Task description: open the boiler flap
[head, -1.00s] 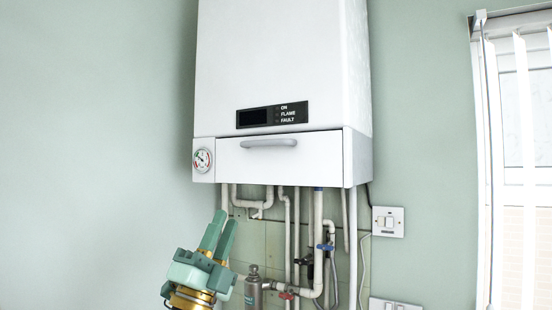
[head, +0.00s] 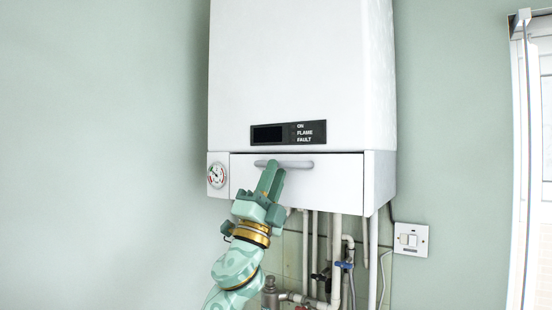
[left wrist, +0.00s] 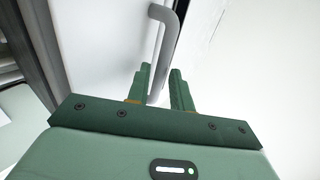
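The boiler flap (head: 325,180) is the white front panel low on the boiler, with a grey bar handle (head: 290,164) along its top. It looks shut, with a thin dark gap above it. My left gripper (head: 272,170), green, is at the left part of the handle. In the left wrist view the handle (left wrist: 164,40) runs down between the two fingers (left wrist: 160,78). The fingers stand apart, and I see no clear clamping on both sides. My right gripper is in neither view.
The white boiler body (head: 300,60) is above, with a display (head: 288,133) and a round gauge (head: 217,175) beside the flap. Pipes (head: 335,250) hang below. A wall switch (head: 411,240) is at right. Bare wall is on the left.

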